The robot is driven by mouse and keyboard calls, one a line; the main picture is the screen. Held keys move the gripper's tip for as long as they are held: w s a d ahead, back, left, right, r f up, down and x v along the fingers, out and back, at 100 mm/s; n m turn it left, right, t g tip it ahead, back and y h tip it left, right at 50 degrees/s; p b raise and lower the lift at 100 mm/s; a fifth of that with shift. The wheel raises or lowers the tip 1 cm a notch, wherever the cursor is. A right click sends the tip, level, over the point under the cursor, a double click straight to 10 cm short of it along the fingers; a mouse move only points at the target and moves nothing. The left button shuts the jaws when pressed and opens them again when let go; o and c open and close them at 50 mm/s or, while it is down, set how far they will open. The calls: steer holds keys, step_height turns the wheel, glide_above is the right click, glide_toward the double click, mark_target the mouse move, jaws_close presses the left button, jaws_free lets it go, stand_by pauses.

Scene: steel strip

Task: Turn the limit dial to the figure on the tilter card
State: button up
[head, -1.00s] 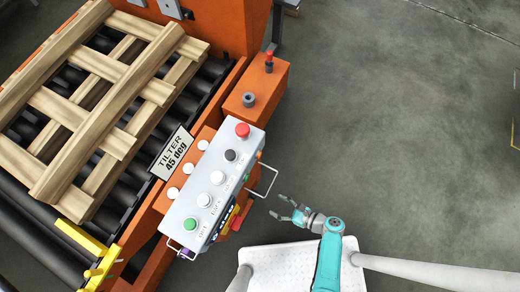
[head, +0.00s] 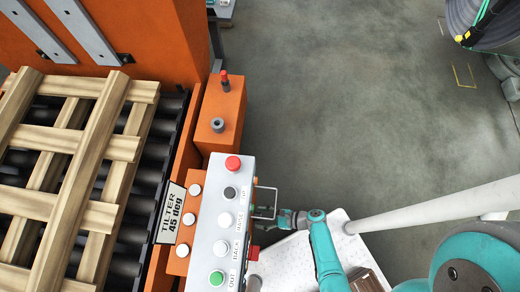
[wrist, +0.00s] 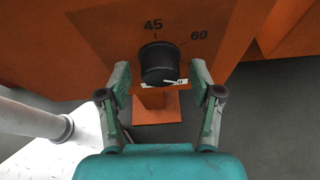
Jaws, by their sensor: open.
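The tilter card (head: 170,214) lies beside the rollers in the head view and reads "TILTER 45 deg". In the wrist view the limit dial (wrist: 159,61) is a black round knob on an orange panel, with the figures 45 and 60 printed above it. A small pale mark shows at its lower edge; I cannot tell which figure the dial points to. My gripper (wrist: 161,84) is open, one finger on each side of the dial, with no clear contact. In the head view my gripper (head: 262,214) is at the control box's right side, and the dial is hidden.
The grey control box (head: 222,222) carries a red mushroom button (head: 233,163), a green button (head: 216,278) and other buttons. A wooden pallet (head: 60,137) lies on the rollers. Open floor stretches to the right.

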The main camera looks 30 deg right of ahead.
steer(key=c, duration=1.1)
steer(key=shift+c, duration=0.2)
steer(key=shift+s+a+f+n+t+h, duration=0.1)
steer(key=shift+n+t+h, duration=0.1)
steer(key=shift+n+t, duration=1.55)
steer(key=shift+s+d+f+n+t+h, duration=0.15)
steer(key=shift+n+t, duration=0.55)
steer(key=shift+n, duration=1.95)
steer(key=shift+w+a+f+n+t+h, duration=0.2)
steer(key=shift+n+t, duration=1.05)
steer(key=shift+n, duration=0.95)
steer(key=shift+s+r+n, duration=0.15)
steer(key=shift+s+n, duration=0.05)
steer(key=shift+n, duration=0.1)
